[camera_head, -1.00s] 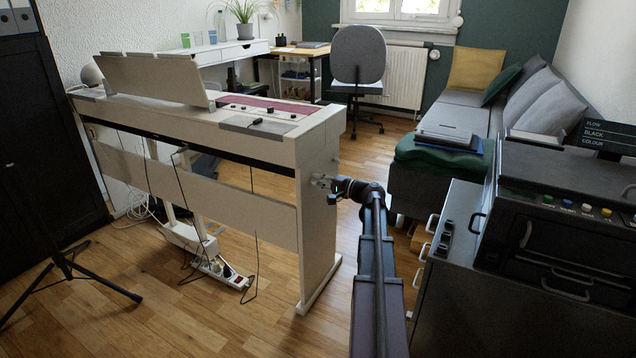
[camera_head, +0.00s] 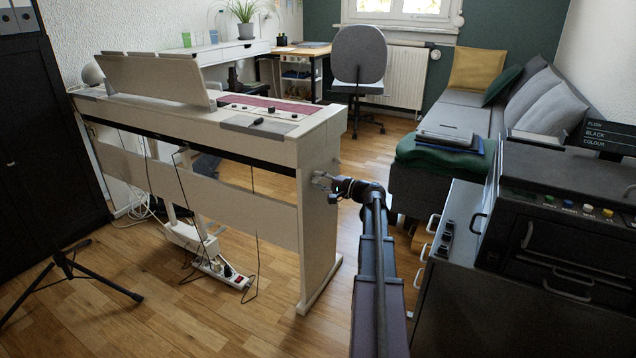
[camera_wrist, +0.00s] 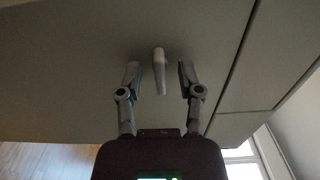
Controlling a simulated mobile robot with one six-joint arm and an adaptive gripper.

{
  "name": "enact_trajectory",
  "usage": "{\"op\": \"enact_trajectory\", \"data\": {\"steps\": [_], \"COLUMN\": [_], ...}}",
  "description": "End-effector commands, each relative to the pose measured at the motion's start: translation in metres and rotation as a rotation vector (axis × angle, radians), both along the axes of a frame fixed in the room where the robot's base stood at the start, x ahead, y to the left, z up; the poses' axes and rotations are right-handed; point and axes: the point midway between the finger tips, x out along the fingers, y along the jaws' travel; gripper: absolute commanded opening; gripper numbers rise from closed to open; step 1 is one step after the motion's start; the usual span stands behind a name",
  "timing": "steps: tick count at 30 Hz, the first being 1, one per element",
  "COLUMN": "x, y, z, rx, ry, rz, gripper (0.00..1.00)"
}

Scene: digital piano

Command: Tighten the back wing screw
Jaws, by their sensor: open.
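The wing screw (camera_wrist: 160,70) shows in the wrist view as a small pale upright wing on the grey side panel of the piano. My gripper (camera_wrist: 159,78) is open, with one finger on each side of the wing and a visible gap on both sides. In the head view my gripper (camera_head: 322,181) is at the outer face of the white piano's end panel (camera_head: 318,235). The wing screw between the fingers is too small to make out there. Whether the fingertips touch the panel I cannot tell.
A dark cabinet (camera_head: 455,255) with a black machine (camera_head: 565,215) on top stands at the right. A grey sofa (camera_head: 460,100) is behind. A black tripod stand (camera_head: 75,270) is at the left. Cables and a power strip (camera_head: 222,270) lie under the piano. Wood floor is open around the end panel.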

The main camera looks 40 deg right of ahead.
Motion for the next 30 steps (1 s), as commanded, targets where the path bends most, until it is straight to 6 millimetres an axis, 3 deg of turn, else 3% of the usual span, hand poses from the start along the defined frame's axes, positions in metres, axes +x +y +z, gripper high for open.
{"op": "enact_trajectory", "data": {"steps": [8,24,30], "x": [-0.016,-0.089,-0.107], "y": [-0.006,-0.036,-0.043], "z": [0.0,0.0,0.0], "rx": [0.0,0.0,0.0], "ry": [0.0,0.0,0.0], "rz": [-0.001,-0.001,0.0], "gripper": [0.47,0.47,0.47]}}
